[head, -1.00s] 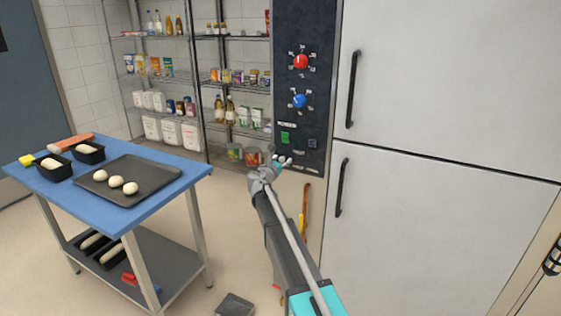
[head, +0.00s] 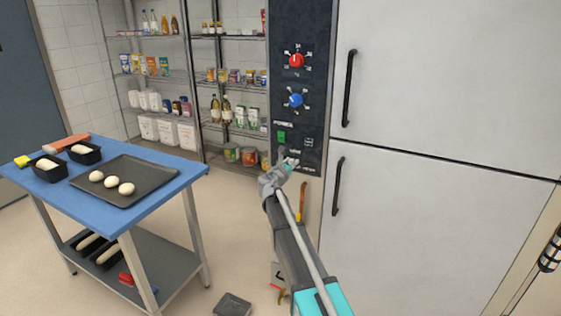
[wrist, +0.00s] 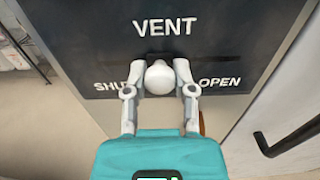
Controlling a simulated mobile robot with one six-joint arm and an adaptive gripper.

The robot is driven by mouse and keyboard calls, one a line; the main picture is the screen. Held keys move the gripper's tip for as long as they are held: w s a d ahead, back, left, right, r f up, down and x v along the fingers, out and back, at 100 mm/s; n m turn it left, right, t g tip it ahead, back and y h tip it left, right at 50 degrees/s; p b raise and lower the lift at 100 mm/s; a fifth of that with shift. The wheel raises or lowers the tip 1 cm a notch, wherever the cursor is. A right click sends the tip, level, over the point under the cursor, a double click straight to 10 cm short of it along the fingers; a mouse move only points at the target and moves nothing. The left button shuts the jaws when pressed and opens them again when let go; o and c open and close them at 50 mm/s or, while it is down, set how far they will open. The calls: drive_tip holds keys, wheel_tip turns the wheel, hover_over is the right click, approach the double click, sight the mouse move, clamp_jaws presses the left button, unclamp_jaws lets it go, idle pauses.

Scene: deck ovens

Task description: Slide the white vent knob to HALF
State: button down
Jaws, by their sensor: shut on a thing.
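The white vent knob (wrist: 159,78) is round and sits on the dark panel below the word VENT in the wrist view. It lies between the SHUT and OPEN labels, nearer SHUT. My gripper (wrist: 159,82) is shut on the knob, one finger on each side. The left finger covers the end of the SHUT label. No HALF label shows.
A red dial (head: 296,61), a blue dial (head: 296,100) and a green switch (head: 282,137) are above on the panel. Oven doors with black handles (head: 337,186) stand to the right. A blue table (head: 150,202) with a dark tray (head: 150,190) is at the left.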

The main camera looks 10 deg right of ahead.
drive_tip(key=shift+s+d, duration=0.2)
drive_tip(key=shift+d, duration=0.05)
drive_tip(key=shift+c, duration=2.1)
unclamp_jaws()
drive_tip(key=v, duration=1.2)
